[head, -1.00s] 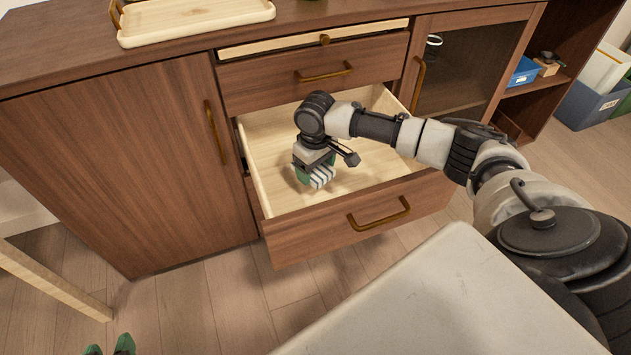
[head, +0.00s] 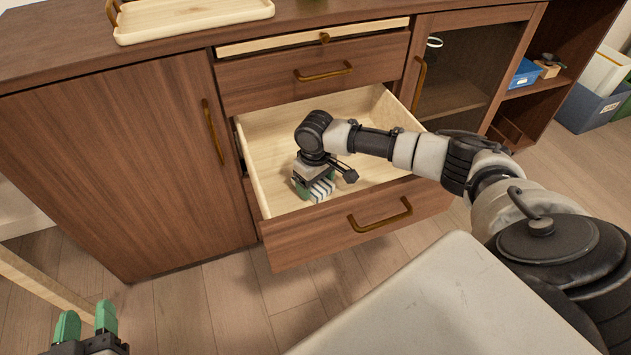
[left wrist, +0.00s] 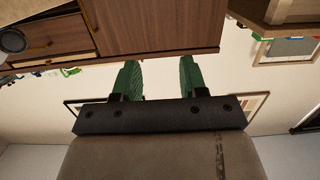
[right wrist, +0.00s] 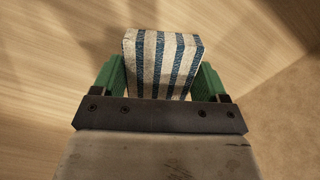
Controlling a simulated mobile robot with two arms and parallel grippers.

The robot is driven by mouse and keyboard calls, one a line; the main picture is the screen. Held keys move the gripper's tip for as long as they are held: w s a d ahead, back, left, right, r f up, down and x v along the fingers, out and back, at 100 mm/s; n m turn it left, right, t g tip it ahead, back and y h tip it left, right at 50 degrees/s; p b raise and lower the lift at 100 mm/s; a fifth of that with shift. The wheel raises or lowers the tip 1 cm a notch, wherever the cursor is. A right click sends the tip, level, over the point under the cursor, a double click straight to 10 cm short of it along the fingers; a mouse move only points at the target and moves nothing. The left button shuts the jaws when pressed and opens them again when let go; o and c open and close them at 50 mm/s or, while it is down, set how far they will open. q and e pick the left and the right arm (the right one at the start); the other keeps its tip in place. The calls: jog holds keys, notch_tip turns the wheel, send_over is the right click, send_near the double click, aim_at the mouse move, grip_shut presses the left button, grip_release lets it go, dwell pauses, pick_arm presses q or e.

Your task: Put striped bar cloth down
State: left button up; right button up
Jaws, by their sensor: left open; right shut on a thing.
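The striped bar cloth (right wrist: 160,62) is a folded block with blue and white stripes. In the right wrist view it sits between the green fingers of my right gripper (right wrist: 160,82), which is shut on it. In the head view my right gripper (head: 314,188) is inside the open drawer (head: 262,170), low over its pale floor, with the cloth (head: 322,187) partly hidden below it. I cannot tell whether the cloth touches the drawer floor. My left gripper (head: 86,322) is open and empty at the lower left; its fingers also show in the left wrist view (left wrist: 160,80).
The drawer's front panel (head: 345,222) has a brass handle. A shut drawer (head: 290,82) lies above it, with a cupboard door (head: 110,150) on the left. A wooden tray (head: 195,20) stands on the cabinet top. The drawer's visible floor around the gripper is clear.

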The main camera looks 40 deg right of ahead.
jog(key=o, duration=0.8)
jog(key=shift+f, duration=0.1)
pick_arm(q)
jog(key=shift+f, duration=0.15)
pick_arm(e)
jog(key=shift+r, duration=0.4)
notch_tip(320, 180, up, 6)
jog(key=p, duration=0.2)
jog(key=shift+f+p, duration=0.2)
jog(key=shift+p, duration=0.1)
pick_arm(q)
jog(key=s+a+f+g+y+p, duration=0.2)
jog(key=s+a+f+g, duration=0.3)
jog(key=s+f+g, duration=0.4)
jog(key=s+g+y, duration=0.1)
jog(key=s+g, duration=0.2)
jog(key=shift+s+n+y, duration=0.15)
jog(key=shift+n+y, duration=0.15)
pick_arm(e)
notch_tip(320, 180, up, 6)
jog(key=shift+f, duration=0.1)
